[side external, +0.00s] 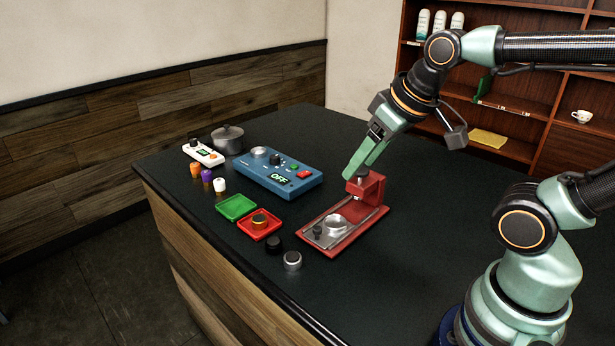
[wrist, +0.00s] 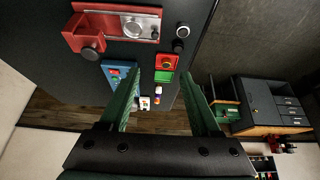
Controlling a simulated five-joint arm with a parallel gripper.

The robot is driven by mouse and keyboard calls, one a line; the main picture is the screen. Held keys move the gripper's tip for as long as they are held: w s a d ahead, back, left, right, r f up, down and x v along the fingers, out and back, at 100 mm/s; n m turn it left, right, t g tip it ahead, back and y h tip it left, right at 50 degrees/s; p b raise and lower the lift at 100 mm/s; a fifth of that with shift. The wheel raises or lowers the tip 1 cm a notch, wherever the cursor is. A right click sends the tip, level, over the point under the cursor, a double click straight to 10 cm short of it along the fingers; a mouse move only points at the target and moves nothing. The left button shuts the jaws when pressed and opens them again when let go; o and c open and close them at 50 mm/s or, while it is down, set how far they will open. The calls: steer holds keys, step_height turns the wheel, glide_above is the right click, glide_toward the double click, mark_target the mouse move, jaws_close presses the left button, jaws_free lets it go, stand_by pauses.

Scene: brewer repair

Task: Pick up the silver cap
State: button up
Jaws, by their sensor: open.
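The silver cap (side external: 292,260) stands on the dark table top near its front edge, beside a black cap (side external: 274,245) and left of the red brewer (side external: 374,190). In the wrist view the silver cap (wrist: 183,31) shows near the top, right of the brewer (wrist: 84,36). My gripper (side external: 352,173) is open and empty. In the side view its fingers point down and overlap the brewer's head; I cannot tell whether they touch it. In the wrist view the open fingers of my gripper (wrist: 161,80) are well apart from the silver cap.
A red tray (side external: 275,229) holds a copper-topped cap (side external: 259,220), next to a green tray (side external: 236,207). A blue control box (side external: 278,174), several small capsules (side external: 207,175), a white device (side external: 203,153) and a pot (side external: 228,140) stand farther back. The front right table top is clear.

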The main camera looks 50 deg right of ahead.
steer(key=n+g, duration=0.6)
steer(key=n, duration=1)
glide_above(292, 257)
step_height(292, 257, down, 12)
step_height(292, 257, down, 12)
steer(key=shift+f, duration=0.15)
jaws_close()
